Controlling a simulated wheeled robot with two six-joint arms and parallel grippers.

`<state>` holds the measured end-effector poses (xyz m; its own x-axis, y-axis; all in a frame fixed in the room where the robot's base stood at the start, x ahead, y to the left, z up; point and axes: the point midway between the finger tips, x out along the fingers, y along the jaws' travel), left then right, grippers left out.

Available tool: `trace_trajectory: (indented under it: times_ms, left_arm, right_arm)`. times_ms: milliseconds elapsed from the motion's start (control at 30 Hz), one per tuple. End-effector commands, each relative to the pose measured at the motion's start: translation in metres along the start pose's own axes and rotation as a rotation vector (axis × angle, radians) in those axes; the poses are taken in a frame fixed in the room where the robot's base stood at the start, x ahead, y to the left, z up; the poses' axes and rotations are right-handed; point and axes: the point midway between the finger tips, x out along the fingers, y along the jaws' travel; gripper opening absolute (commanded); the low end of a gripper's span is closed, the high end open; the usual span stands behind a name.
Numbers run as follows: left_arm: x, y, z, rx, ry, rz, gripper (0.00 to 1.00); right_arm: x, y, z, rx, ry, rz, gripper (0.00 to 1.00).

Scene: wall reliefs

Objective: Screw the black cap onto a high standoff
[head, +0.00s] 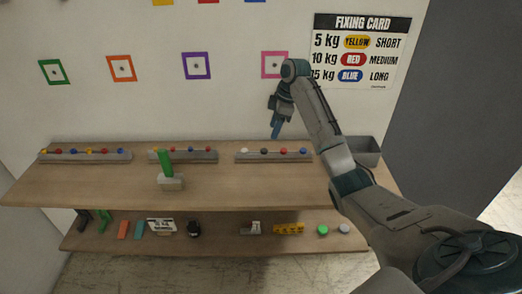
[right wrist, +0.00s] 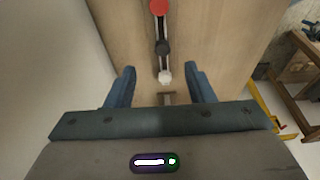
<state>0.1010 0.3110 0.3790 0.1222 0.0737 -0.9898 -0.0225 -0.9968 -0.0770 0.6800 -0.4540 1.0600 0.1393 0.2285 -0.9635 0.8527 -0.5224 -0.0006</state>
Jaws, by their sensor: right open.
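The black cap (head: 264,152) sits on the right-hand rack (head: 273,159) on the upper shelf, between a white cap (head: 243,151) and a red cap (head: 283,151). My right gripper (head: 276,130) points down above this rack. In the right wrist view its blue fingers (right wrist: 160,70) are open and empty. The black cap (right wrist: 162,47) shows beyond the fingertips, with the white cap (right wrist: 164,77) between the fingers in the picture. Standoffs appear as small dots in the wall frames, such as the pink (head: 274,65) and purple (head: 197,66) ones. Higher frames are cut off at the top.
Two more racks (head: 85,156) of coloured caps and a green-handled tool (head: 165,163) are on the upper shelf (head: 215,180). A grey bin (head: 365,151) stands at its right end. The fixing card (head: 360,50) hangs behind my right arm. Several items lie on the lower shelf.

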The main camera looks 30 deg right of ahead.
Motion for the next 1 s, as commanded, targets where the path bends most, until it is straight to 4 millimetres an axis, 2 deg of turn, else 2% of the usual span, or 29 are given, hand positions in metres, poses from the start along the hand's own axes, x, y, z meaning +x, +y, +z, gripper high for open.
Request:
trace_trajectory:
  times_ms: [33, 67, 100, 233, 367, 500, 600, 733, 900, 933, 1000]
  left_arm:
    - [0.007, 0.001, 0.014, 0.001, -0.016, 0.000, 0.47]
    - [0.008, 0.001, 0.020, 0.001, -0.024, 0.000, 0.47]
    - [-0.001, 0.001, 0.027, 0.002, -0.034, 0.001, 0.47]
    - [-0.007, 0.000, 0.041, 0.002, -0.054, 0.001, 0.47]
    - [-0.016, 0.000, 0.036, 0.002, -0.048, 0.001, 0.47]
    - [-0.029, -0.002, 0.011, 0.001, -0.019, 0.000, 0.47]
    - [-0.031, -0.002, 0.000, 0.000, -0.002, 0.000, 0.47]
    - [-0.032, -0.002, 0.001, 0.001, -0.005, 0.000, 0.47]
    - [-0.031, -0.002, 0.013, 0.001, -0.020, 0.001, 0.47]
    - [-0.031, -0.002, 0.014, 0.001, -0.022, 0.001, 0.47]
    - [-0.031, -0.002, 0.017, 0.001, -0.025, 0.001, 0.47]
  right_arm:
    - [0.013, -0.001, 0.001, 0.000, 0.000, -0.003, 0.49]
    - [0.018, -0.001, 0.001, 0.000, 0.000, -0.003, 0.49]
    - [0.020, -0.001, -0.001, 0.001, 0.000, -0.004, 0.49]
    - [0.036, -0.001, -0.001, 0.001, 0.000, -0.003, 0.49]
    - [0.047, -0.002, -0.004, 0.000, 0.000, -0.004, 0.49]
    - [0.068, -0.004, -0.010, 0.001, 0.000, -0.005, 0.49]
    - [0.082, -0.003, -0.009, 0.000, -0.001, -0.003, 0.49]
    - [0.090, -0.002, -0.008, 0.000, -0.001, 0.000, 0.49]
    - [0.091, -0.002, -0.008, 0.000, -0.001, 0.000, 0.49]
    - [0.091, -0.002, -0.008, 0.000, -0.001, 0.000, 0.47]
    - [0.091, -0.002, -0.008, 0.000, -0.001, 0.000, 0.33]
